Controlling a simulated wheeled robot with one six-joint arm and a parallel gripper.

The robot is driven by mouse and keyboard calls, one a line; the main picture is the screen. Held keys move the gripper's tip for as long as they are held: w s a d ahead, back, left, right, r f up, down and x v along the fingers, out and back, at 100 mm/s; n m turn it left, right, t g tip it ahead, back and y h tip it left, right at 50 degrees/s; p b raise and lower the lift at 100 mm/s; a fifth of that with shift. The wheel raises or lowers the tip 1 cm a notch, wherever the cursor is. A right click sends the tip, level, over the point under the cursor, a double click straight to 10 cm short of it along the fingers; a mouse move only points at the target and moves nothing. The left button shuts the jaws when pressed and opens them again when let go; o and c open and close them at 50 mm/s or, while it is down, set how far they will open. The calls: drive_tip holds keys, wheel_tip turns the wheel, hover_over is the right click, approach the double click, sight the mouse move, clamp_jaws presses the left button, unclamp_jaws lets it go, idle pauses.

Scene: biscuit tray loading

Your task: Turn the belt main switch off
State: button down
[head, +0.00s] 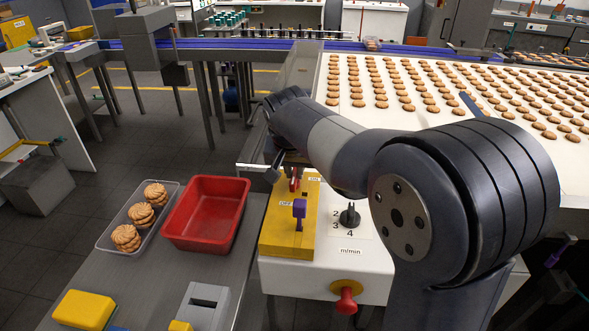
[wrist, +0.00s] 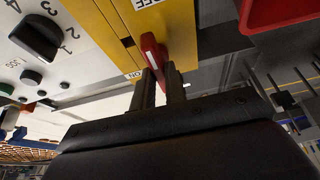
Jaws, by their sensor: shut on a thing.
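The main switch is a red lever (wrist: 153,52) on a yellow panel (wrist: 108,28), upside down in the wrist view. It also shows in the head view (head: 295,184), partly hidden by my wrist. The lever's handle is nearer the ON label (wrist: 134,75) than the OFF label (wrist: 151,3). My gripper (wrist: 163,77) is shut on the red lever, one finger on each side of it. In the head view my gripper (head: 287,166) is at the panel's far end, its fingers partly hidden.
A black dial (head: 349,215) and a red knob (head: 346,301) are to the right. A red bin (head: 207,212) and a biscuit tray (head: 106,240) stand left. The biscuit belt (head: 455,105) lies behind.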

idle(0.3)
drive_tip(key=c, duration=1.4)
unclamp_jaws()
drive_tip(key=shift+c, duration=0.2)
drive_tip(key=shift+r, duration=0.15)
drive_tip(key=d+v, duration=0.1)
drive_tip(key=v, duration=0.9)
drive_tip(key=shift+a+r, duration=0.25)
drive_tip(key=shift+a, duration=0.25)
drive_tip(key=shift+s, duration=0.15)
drive_tip(key=x, duration=1.1)
